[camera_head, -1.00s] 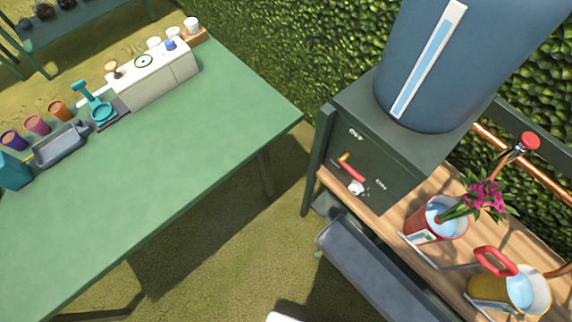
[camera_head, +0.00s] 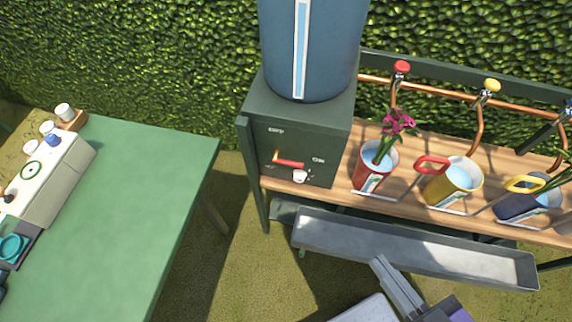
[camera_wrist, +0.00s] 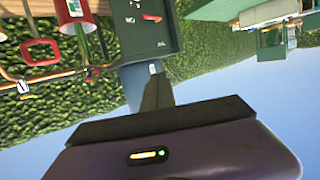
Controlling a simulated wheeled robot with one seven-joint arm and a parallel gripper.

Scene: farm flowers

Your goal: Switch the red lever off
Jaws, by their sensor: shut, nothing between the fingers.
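The red lever (camera_head: 289,162) is on the front of a dark green box (camera_head: 335,130) under a blue tank. Its red bar lies nearly level, tilted slightly down to the right, with a yellowish part at its left end. A small label is above it and another to its right; the print is too small to read surely. My gripper (camera_head: 380,263) is shut and empty over the grey trough, below and right of the lever and apart from it. In the wrist view, which is upside down, the lever (camera_wrist: 151,17) is beyond my gripper's tips (camera_wrist: 155,70).
A white spout (camera_head: 300,177) is just below the lever. The blue tank (camera_head: 330,50) stands on the box. A wooden shelf (camera_head: 410,195) at right holds red, yellow and blue watering cans under copper pipes. The grey trough (camera_head: 330,232) is below. A green table (camera_head: 140,200) is at left.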

